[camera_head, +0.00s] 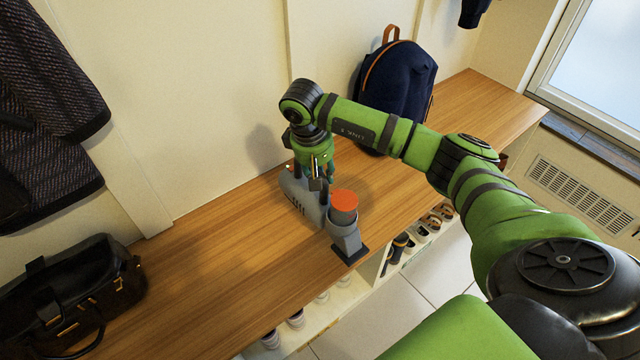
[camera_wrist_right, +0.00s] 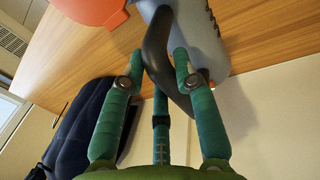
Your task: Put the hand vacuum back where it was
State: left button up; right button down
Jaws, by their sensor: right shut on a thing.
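In the right wrist view, the dark curved handle (camera_wrist_right: 155,50) passes between the fingers of my right gripper (camera_wrist_right: 160,75). Whether the vacuum touches the wood is hard to tell. My left gripper is not in view.
A navy backpack (camera_head: 398,85) stands against the wall to the right. A black handbag (camera_head: 70,295) sits at the left end. A dark coat (camera_head: 45,110) hangs at upper left. Shoes (camera_head: 435,218) fill cubbies below the bench. The wood between handbag and vacuum is clear.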

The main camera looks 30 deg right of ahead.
jog(key=shift+a+x, duration=0.2)
jog(key=shift+x, duration=0.75)
jog(key=shift+a+x, duration=0.2)
jog(key=shift+x, duration=0.75)
jog(key=c, duration=1.3)
grip_release()
jog(key=shift+f, duration=0.3)
jog(key=shift+c, duration=0.2)
jog(key=o, duration=0.4)
jog(key=shift+s, duration=0.1)
jog(key=shift+r, duration=0.1)
jog(key=v, duration=1.2)
jog(key=shift+p, duration=0.35)
jog(key=shift+r, duration=0.1)
